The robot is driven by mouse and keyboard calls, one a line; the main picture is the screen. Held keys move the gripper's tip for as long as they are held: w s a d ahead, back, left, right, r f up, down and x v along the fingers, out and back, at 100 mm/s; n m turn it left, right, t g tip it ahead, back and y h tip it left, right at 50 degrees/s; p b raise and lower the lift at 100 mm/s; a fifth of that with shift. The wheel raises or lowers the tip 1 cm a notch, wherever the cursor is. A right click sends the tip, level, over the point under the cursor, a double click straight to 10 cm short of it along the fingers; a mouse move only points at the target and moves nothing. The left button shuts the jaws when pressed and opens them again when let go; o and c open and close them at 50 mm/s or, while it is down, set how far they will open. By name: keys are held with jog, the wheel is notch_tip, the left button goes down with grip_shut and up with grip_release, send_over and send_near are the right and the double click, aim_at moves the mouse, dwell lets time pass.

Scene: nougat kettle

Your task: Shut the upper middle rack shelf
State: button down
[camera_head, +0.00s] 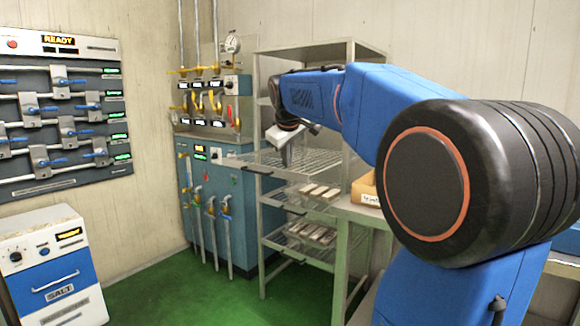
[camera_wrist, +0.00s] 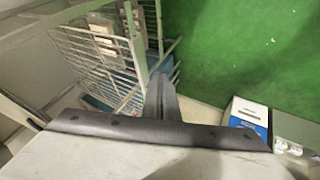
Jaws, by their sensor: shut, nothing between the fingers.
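The rack (camera_head: 352,47) is a grey metal frame with several wire shelves. Its upper wire shelf (camera_head: 258,160) sticks out past the left front post and holds nothing that I can see. My gripper (camera_head: 286,157) is at this shelf, with its shut fingers pointing down; I cannot tell whether they touch the wires. In the wrist view, my gripper (camera_wrist: 160,92) shows its fingers together and empty, beside wire shelving (camera_wrist: 88,50). My arm hides part of the rack's right side.
Lower rack shelves carry pale blocks (camera_head: 318,192). A table (camera_head: 352,208) with a cardboard box (camera_head: 366,190) stands right of the rack. A blue panel cabinet (camera_head: 215,180) stands behind left. A salt unit (camera_head: 45,262) is at far left. The green floor (camera_head: 170,296) is clear.

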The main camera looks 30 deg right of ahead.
aim_at(327, 161)
jog(key=x, duration=0.3)
jog(key=d+x, duration=0.1)
jog(key=x, duration=0.3)
jog(key=d+r+x, duration=0.1)
jog(key=x, duration=0.2)
jog(key=shift+w+d+f, duration=0.15)
jog(key=shift+w, duration=0.15)
jog(key=shift+w+d, duration=0.2)
jog(key=shift+d, duration=0.25)
jog(key=w+d, duration=0.2)
jog(key=d, duration=0.5)
jog(key=w+d, duration=0.3)
jog(key=d, duration=0.5)
jog(key=w+d, duration=0.3)
jog(key=d, duration=0.5)
jog(key=shift+w, duration=0.15)
jog(key=shift+w+d, duration=0.15)
jog(key=shift+d, duration=0.2)
